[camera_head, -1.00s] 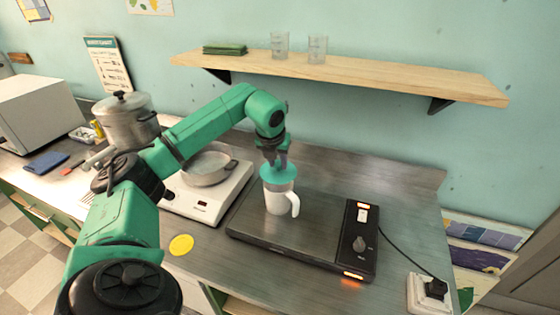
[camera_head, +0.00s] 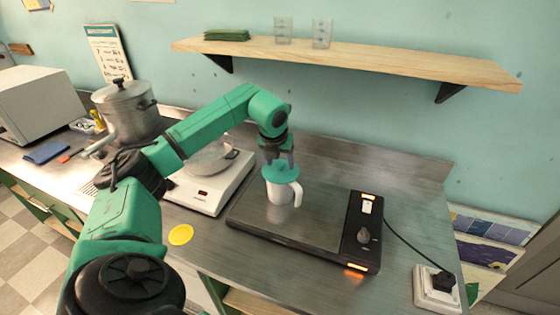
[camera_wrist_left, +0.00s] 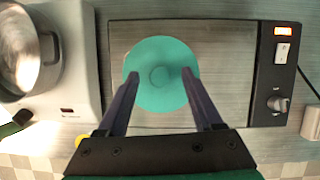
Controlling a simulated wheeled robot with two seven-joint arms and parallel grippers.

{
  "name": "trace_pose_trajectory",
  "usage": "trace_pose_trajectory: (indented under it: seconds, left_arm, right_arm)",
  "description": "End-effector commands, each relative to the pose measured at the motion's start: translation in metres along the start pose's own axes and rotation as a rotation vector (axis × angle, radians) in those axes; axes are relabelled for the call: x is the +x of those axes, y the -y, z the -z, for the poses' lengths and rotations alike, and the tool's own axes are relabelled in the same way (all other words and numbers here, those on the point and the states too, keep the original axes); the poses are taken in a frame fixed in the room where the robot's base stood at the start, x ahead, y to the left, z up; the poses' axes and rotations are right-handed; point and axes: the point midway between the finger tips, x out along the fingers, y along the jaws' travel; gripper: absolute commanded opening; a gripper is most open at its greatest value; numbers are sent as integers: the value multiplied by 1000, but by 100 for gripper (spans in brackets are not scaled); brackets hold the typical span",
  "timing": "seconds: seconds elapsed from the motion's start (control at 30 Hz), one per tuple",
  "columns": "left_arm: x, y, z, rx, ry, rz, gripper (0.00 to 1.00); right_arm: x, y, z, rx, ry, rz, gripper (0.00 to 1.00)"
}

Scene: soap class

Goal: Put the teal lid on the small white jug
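The teal lid (camera_head: 281,173), a round disc, lies over the mouth of the small white jug (camera_head: 279,194) on the dark hotplate. The jug's handle points right. In the left wrist view the lid (camera_wrist_left: 158,97) shows a small round knob at its middle and hides the jug. My left gripper (camera_head: 279,156) points down just above the lid. In the left wrist view its two fingers (camera_wrist_left: 160,74) stand apart on either side of the knob, with a gap to it. Whether the lid is fully seated cannot be told. My right gripper is out of view.
The hotplate (camera_head: 245,213) has a lit control panel (camera_head: 364,237) at its right. A white cooker (camera_head: 200,196) with a pan (camera_head: 209,160) stands to the left. A yellow disc (camera_head: 180,235) lies in front. A shelf (camera_head: 370,62) runs above, behind.

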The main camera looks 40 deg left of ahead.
Motion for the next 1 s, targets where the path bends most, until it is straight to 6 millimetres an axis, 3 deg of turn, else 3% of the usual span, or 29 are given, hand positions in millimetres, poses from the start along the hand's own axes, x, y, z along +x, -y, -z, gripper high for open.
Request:
trace_pose_trajectory:
  seconds: [0.2,0.33,0.73,0.83,1.0]
  left_arm:
    - [-1,0,0,0,0,0,67]
    - [-14,0,-1,0,4,1,67]
    - [-122,1,0,1,5,3,67]
    - [-139,1,-1,0,3,2,67]
    - [-146,0,0,0,0,0,67]
  right_arm:
    - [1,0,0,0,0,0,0]
    - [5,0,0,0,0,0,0]
    - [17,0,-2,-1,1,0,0]
    - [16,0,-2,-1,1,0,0]
    - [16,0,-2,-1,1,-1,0]
